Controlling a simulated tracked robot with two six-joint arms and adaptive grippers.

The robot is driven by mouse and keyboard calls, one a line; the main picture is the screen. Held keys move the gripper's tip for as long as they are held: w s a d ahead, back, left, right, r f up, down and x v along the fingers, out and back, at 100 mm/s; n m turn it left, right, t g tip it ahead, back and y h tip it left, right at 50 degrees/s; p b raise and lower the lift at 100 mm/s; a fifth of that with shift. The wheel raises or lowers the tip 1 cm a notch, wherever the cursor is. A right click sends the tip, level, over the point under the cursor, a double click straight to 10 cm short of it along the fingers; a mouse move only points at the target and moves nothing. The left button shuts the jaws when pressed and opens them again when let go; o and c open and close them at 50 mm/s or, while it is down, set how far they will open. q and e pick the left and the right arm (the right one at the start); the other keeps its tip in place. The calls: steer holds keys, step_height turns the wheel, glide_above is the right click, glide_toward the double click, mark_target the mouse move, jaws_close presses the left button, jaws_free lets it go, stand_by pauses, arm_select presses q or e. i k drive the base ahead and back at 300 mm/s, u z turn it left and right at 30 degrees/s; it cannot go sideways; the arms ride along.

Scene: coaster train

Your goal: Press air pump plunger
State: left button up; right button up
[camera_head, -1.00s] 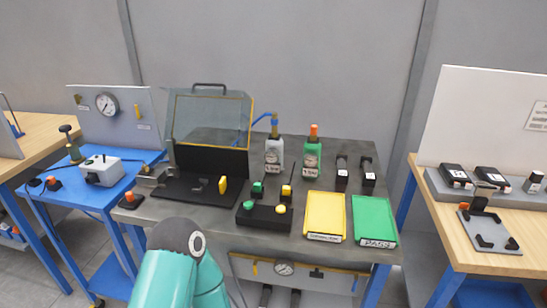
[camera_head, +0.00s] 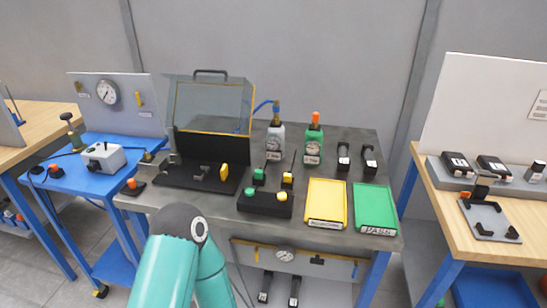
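What looks like the air pump stands at the back left of the blue table (camera_head: 58,182). A white box (camera_head: 103,158) with a small lever sits to the right of the pump. Neither of my grippers is in view. Only a teal arm link of mine shows at the bottom, in front of the grey table and well right of the pump.
The grey table (camera_head: 222,207) holds an open clear-lidded case (camera_head: 213,108), a black button box (camera_head: 264,203), two bottle-like units with gauges, and yellow (camera_head: 327,202) and green (camera_head: 374,208) trays. An orange button (camera_head: 132,184) sits at its left edge. A wooden bench (camera_head: 520,235) stands right.

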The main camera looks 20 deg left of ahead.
mark_target(66, 116)
steer(key=u, duration=0.1)
steer(key=k, duration=0.5)
steer(key=u, duration=0.15)
steer(key=i, duration=0.2)
steer(key=u, duration=2.95)
steer(key=i, duration=1.7)
steer(key=z, duration=0.05)
